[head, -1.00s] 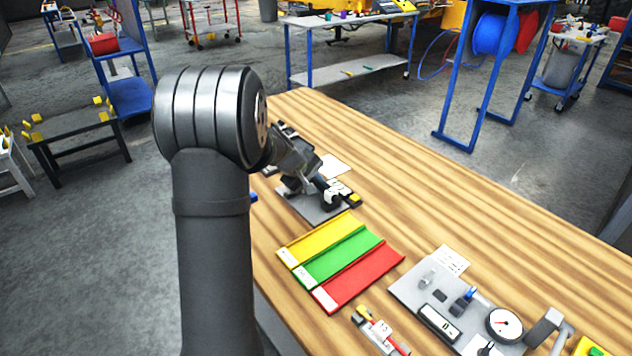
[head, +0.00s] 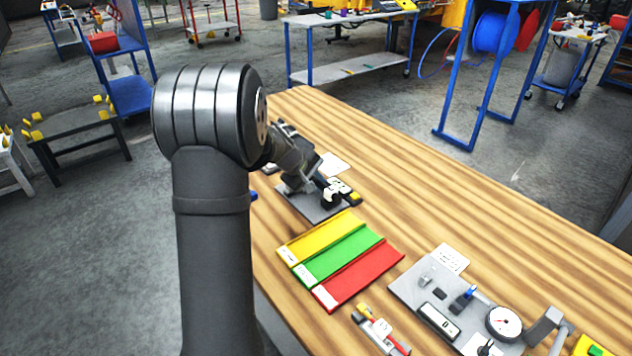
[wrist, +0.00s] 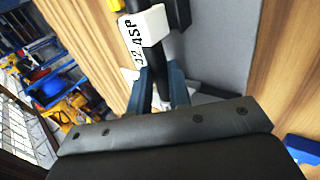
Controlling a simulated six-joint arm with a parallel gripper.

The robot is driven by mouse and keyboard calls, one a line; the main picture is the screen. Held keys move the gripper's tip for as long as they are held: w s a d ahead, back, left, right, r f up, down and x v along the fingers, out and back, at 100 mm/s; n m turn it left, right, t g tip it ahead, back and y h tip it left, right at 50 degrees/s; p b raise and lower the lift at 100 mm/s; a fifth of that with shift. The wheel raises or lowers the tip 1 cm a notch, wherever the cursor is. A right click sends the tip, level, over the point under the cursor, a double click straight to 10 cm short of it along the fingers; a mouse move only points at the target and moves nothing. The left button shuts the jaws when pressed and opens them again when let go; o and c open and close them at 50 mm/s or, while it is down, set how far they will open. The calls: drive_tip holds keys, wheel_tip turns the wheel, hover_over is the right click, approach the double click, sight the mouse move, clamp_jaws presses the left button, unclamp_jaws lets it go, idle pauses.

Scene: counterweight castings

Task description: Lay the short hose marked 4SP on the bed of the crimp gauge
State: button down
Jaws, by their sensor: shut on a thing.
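In the wrist view, the fingers of my gripper (wrist: 162,80) are shut on a short black hose (wrist: 179,14). Its white tag (wrist: 145,28) reads "4SP", and a yellow piece shows near the top edge. In the head view, my gripper (head: 318,181) is over a grey plate (head: 297,204) at the far left of the bench, with white and black parts and a yellow end close by. I cannot tell whether the hose touches the plate. A larger grey plate (head: 402,288) at the right carries a round dial (head: 504,322) and a display box (head: 439,322).
Yellow (head: 318,238), green (head: 340,254) and red (head: 358,278) trays lie side by side between the two plates. A tagged hose-like piece (head: 382,329) lies at the front edge. A white card (head: 449,259) lies behind the larger plate. The bench's back right is clear.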

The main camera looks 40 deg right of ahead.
drive_tip(key=shift+f, duration=0.65)
idle(0.3)
drive_tip(key=c, duration=1.3)
unclamp_jaws()
drive_tip(key=shift+o, duration=0.2)
wheel_tip(320, 180, up, 7)
drive_tip(key=shift+f, duration=0.15)
drive_tip(key=shift+f, duration=3.4)
